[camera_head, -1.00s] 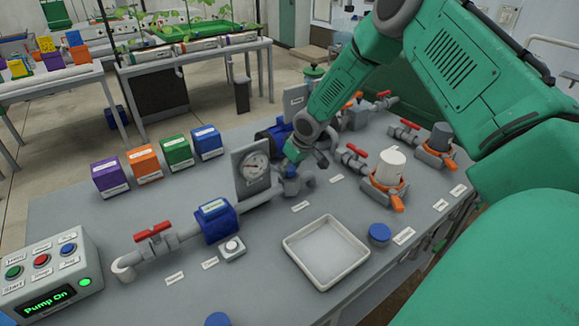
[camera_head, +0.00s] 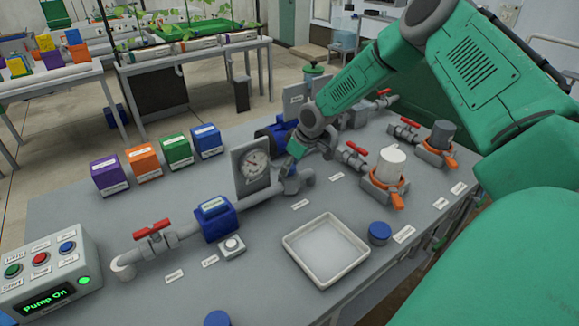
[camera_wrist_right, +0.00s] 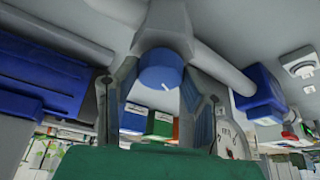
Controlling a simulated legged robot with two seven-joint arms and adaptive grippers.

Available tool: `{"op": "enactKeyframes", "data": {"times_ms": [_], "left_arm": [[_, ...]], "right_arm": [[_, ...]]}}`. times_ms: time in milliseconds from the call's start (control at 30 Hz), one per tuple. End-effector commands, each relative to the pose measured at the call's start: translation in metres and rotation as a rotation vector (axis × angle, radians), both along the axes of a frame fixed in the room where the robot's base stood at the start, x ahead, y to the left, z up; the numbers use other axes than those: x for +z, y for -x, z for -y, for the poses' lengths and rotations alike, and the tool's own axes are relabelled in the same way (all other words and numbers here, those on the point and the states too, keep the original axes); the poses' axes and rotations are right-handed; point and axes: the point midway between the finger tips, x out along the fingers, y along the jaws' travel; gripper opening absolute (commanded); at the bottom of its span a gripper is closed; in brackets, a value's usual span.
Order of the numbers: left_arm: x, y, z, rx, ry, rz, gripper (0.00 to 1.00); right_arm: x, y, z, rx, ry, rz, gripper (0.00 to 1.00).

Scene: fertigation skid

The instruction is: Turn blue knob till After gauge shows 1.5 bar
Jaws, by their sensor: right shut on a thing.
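The blue knob (camera_wrist_right: 161,72) with a white pointer mark is in the wrist view, on a grey pipe body. My right gripper (camera_wrist_right: 160,84) is shut on the knob, its fingers at the knob's two sides. In the head view my right gripper (camera_head: 297,160) reaches down beside the gauge and mostly hides the knob. A round white gauge (camera_head: 255,164) on a grey plate faces the head camera; its scale and name are too small to read. The gauge dial also shows partly in the wrist view (camera_wrist_right: 234,138). My left gripper is out of view.
A white tray (camera_head: 289,247) and a blue cap (camera_head: 379,233) are on the grey bench. A red-handled valve (camera_head: 152,229), a blue pipe unit (camera_head: 215,219) and a control box reading "Pump On" (camera_head: 46,278) are at left. Coloured boxes (camera_head: 177,150) stand behind.

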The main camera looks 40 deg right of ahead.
Motion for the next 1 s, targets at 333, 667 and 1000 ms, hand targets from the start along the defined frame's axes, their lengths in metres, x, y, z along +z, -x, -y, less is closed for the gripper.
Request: {"op": "enactKeyframes", "data": {"times_ms": [333,667,1000], "left_arm": [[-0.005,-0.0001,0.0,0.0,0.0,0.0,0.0],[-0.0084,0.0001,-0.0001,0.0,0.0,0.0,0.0],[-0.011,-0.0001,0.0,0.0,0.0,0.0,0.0]], "right_arm": [[-0.0001,-0.0015,0.0016,0.061,0.002,0.006,0.08],[0.0001,-0.0017,0.0015,0.107,0.002,0.006,0.08],[0.0001,-0.0017,0.0019,0.139,0.003,0.006,0.08]]}}
